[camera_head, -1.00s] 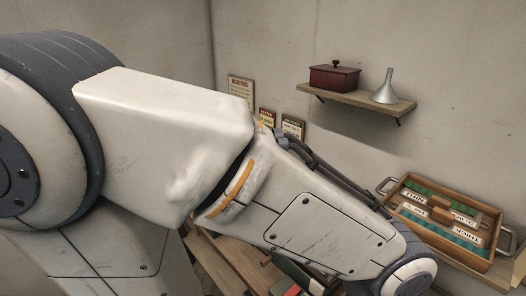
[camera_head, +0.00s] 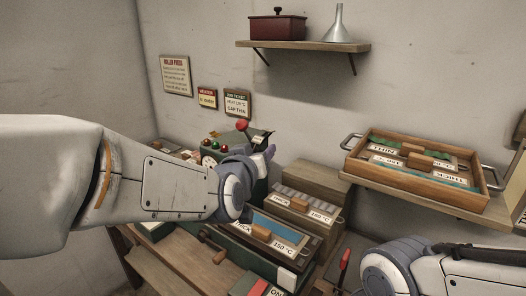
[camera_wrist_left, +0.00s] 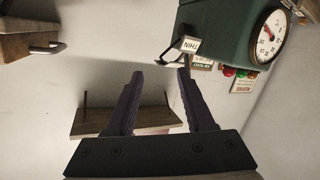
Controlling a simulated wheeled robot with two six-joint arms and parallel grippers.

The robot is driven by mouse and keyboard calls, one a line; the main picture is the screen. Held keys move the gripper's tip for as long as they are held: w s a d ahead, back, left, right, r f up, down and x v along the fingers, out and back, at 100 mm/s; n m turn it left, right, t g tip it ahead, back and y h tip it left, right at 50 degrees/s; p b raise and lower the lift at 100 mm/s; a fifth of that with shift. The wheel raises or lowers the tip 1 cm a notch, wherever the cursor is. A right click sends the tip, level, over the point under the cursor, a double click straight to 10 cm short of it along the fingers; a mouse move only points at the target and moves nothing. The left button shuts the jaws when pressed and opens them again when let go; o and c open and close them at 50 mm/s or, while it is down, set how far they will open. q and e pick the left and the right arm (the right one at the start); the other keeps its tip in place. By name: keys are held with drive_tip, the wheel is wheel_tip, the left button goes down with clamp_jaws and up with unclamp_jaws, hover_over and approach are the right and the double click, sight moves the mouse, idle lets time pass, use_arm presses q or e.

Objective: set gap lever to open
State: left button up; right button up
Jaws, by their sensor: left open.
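A lever with a red ball knob (camera_head: 242,125) stands up from the green press (camera_head: 262,190), just beyond my left gripper (camera_head: 268,150) in the head view. I cannot tell its set position. In the left wrist view, my left gripper (camera_wrist_left: 160,76) is open with nothing between its fingers. There the green press (camera_wrist_left: 218,28) hangs at the top, upside down, with a THIN label (camera_wrist_left: 190,45) and a dark bent rod (camera_wrist_left: 170,48) just beyond the fingertips. My arm and hand cover part of the press. My right gripper is out of view.
A wall shelf (camera_head: 305,45) holds a red box (camera_head: 277,26) and a funnel (camera_head: 338,24). A wooden tray (camera_head: 372,170) of labelled plates sits on a right-hand shelf. My right forearm fills the lower right.

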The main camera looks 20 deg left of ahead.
sight(247, 125)
use_arm(q)
drive_tip(key=w+a+y, duration=0.1)
drive_tip(key=w+a, duration=0.1)
drive_tip(key=w, duration=0.1)
drive_tip(key=w+a+r+n+t, duration=0.1)
drive_tip(key=w+a, duration=0.1)
drive_tip(key=w, duration=0.2)
drive_tip(key=w+a+r+n+y, duration=0.1)
drive_tip(key=w+a, duration=0.1)
drive_tip(key=w, duration=0.1)
drive_tip(key=shift+w+a+t+y+p, duration=0.25)
drive_tip(key=shift+w+t+y+p, duration=0.05)
drive_tip(key=shift+w+t+p, duration=0.1)
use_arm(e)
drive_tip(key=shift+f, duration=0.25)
